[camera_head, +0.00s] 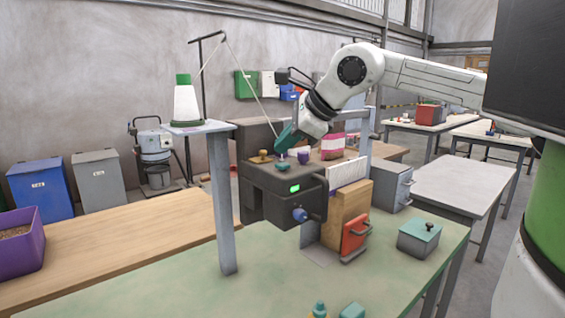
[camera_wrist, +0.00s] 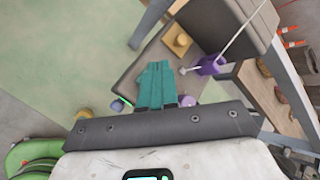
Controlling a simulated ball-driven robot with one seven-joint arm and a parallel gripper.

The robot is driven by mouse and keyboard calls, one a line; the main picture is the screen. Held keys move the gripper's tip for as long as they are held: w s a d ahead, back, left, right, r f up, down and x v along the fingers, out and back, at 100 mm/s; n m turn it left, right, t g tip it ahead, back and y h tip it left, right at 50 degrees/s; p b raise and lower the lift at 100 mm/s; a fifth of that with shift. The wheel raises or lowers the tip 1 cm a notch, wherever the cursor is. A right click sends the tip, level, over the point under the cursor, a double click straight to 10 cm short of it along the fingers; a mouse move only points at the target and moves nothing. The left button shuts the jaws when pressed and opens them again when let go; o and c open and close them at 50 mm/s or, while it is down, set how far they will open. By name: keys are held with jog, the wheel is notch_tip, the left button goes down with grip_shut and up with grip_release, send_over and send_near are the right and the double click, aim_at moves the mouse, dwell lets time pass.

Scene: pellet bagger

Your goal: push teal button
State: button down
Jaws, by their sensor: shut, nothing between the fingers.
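The teal button (camera_head: 282,168) is a small round knob on the top of the dark grey bagger machine (camera_head: 266,198), near its front edge, in the head view. My gripper (camera_head: 284,142) has teal fingers, pressed together and empty, pointing down above the machine's top, behind and above the teal button. It looks apart from the button. In the wrist view the shut fingers (camera_wrist: 155,68) reach over the machine top (camera_wrist: 137,78). The teal button is not clearly visible there; the fingers may hide it.
A yellow knob (camera_head: 262,157), a purple knob (camera_head: 303,157) and a purple block on a cord (camera_wrist: 210,65) are close around the fingers. A blue knob (camera_head: 300,215) and green display (camera_head: 294,189) are on the front. A grey post (camera_head: 221,205) stands left.

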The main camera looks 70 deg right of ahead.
aim_at(286, 165)
jog(key=shift+r+p, duration=1.3)
jog(key=shift+r, duration=1.5)
